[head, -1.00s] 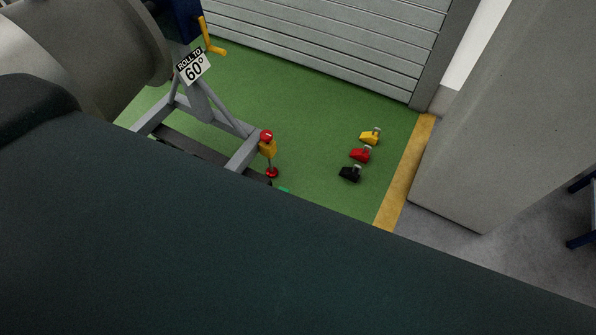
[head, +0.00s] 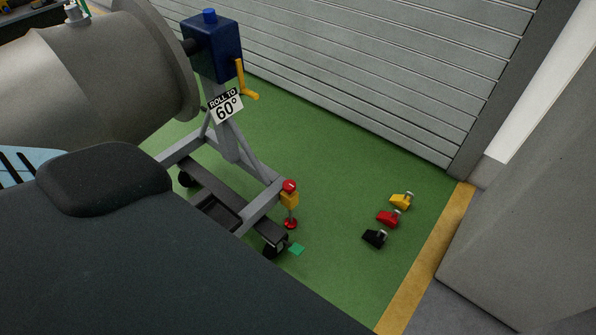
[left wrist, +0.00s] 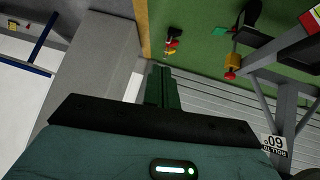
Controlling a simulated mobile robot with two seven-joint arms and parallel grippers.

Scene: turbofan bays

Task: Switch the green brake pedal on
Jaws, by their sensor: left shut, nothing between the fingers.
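The green brake pedal (head: 297,249) is a small flat green plate close to the floor, beside the black caster wheel (head: 273,245) at the near end of the stand's foot. It also shows in the left wrist view (left wrist: 219,31), next to the dark caster, where the picture is upside down. I cannot tell its tilt. My left gripper (left wrist: 159,70) shows in the left wrist view with its dark green fingers shut and empty, apart from the pedal. In the head view its fingers are hidden or out of frame. My right gripper is in neither view.
A red-topped yellow post (head: 290,200) stands just behind the caster. Yellow (head: 401,201), red (head: 388,218) and black (head: 374,239) pedals sit on the open green floor to the right. The grey stand (head: 228,140) carries a large engine casing (head: 90,80). A grey block (head: 530,190) stands at right.

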